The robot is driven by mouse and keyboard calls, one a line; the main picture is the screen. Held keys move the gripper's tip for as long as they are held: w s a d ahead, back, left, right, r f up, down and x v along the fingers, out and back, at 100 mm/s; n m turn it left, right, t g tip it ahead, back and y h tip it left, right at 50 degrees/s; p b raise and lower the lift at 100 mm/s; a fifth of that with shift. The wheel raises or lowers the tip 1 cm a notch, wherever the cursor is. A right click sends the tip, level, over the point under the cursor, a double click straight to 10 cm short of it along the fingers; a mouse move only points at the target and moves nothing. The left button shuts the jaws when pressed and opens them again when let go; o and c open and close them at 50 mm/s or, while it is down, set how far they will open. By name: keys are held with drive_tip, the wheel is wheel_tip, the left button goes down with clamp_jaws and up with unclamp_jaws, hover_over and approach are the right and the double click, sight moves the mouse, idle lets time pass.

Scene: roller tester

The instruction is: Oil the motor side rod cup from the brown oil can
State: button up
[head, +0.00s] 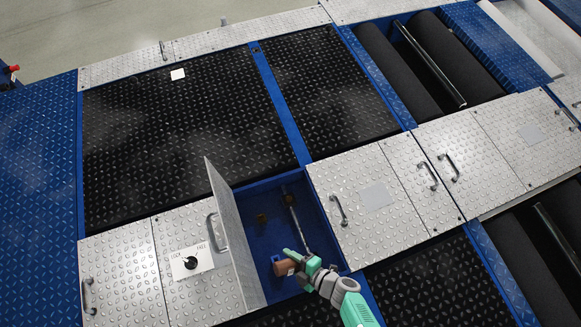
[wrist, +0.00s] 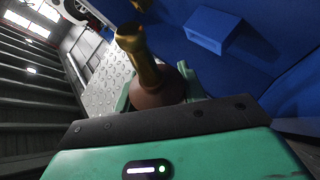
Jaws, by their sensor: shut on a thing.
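My gripper (head: 299,264) is shut on the brown oil can (head: 286,267), at the near end of an open blue pit (head: 258,196). In the wrist view, the can's brown body (wrist: 158,92) sits between the green fingers, and its brass spout (wrist: 135,45) points away from the palm. Inside the pit, a thin grey rod (head: 296,222) runs away from the gripper, with a small brownish round part (head: 288,199) near its far end. Another small brown part (head: 261,218) is on the pit's left side. I cannot tell which is the motor side rod cup. The can is apart from both.
A hinged metal lid (head: 232,235) stands upright along the pit's left side. A panel with a black LOCK/FREE knob (head: 190,262) lies left of it. Closed plates with handles (head: 368,190) border the right. A blue block (wrist: 213,30) shows in the wrist view.

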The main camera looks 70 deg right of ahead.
drive_tip(key=shift+f+n+g+h, duration=0.4)
drive_tip(key=shift+f+n+g, duration=0.2)
drive_tip(key=shift+f+g, duration=0.25)
drive_tip(key=shift+f, duration=0.25)
wheel_tip(320, 180, up, 9)
drive_tip(key=p, duration=0.9)
drive_tip(key=shift+r, duration=0.15)
